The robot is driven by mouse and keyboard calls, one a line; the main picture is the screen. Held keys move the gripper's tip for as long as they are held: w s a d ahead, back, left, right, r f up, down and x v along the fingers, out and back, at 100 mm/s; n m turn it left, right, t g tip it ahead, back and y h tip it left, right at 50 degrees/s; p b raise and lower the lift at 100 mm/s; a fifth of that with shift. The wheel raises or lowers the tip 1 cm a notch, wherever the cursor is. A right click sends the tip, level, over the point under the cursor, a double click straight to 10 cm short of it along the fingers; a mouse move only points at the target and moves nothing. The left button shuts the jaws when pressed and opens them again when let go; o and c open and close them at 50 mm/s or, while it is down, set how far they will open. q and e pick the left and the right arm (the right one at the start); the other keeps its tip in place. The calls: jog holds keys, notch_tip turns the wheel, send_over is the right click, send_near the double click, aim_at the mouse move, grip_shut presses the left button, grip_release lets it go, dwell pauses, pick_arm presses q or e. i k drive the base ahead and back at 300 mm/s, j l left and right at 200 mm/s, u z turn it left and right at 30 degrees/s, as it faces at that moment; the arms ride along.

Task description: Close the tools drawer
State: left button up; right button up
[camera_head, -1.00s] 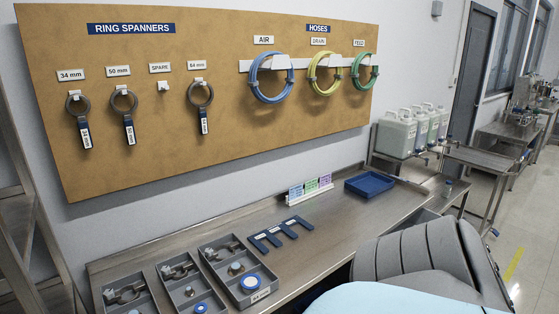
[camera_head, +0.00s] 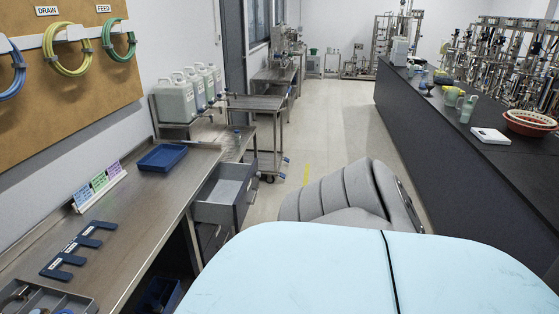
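An open drawer (camera_head: 221,206) sticks out from the front of the steel workbench (camera_head: 142,231) on the left, below the bench top. Its grey front panel faces right into the room and its inside looks empty from here. I cannot read a label on it. Below it are more drawer fronts (camera_head: 213,240), partly hidden by my own body. Neither of my grippers shows in the view. A grey jointed part of mine is folded at the lower middle, to the right of the drawer.
A blue tray (camera_head: 162,158), colored cards (camera_head: 99,185) and a dark blue spanner holder (camera_head: 78,250) lie on the bench. Jugs (camera_head: 176,99) stand at its far end. A steel trolley (camera_head: 262,106) stands beyond. A long dark counter (camera_head: 448,135) runs along the right. Floor between is clear.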

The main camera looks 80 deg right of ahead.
aim_at(225, 198)
jog(key=z, duration=2.35)
jog(key=i+u, duration=0.1)
jog(key=u, duration=0.25)
jog(key=i+l+u, duration=0.1)
jog(key=u, duration=0.25)
jog(key=l+u, duration=0.15)
jog(key=u, duration=0.2)
jog(key=i+l+u, duration=0.15)
jog(key=l, duration=0.15)
jog(key=i+l+u, duration=0.2)
jog(key=l, duration=0.15)
jog(key=l+u, duration=0.15)
jog(key=l, duration=0.2)
jog(key=i+l, duration=0.1)
jog(key=l, duration=0.3)
jog(key=i+l, duration=0.15)
jog(key=l, duration=0.2)
jog(key=i+l, duration=0.1)
jog(key=l, duration=0.3)
jog(key=i+l+u, duration=0.1)
jog(key=l, duration=0.3)
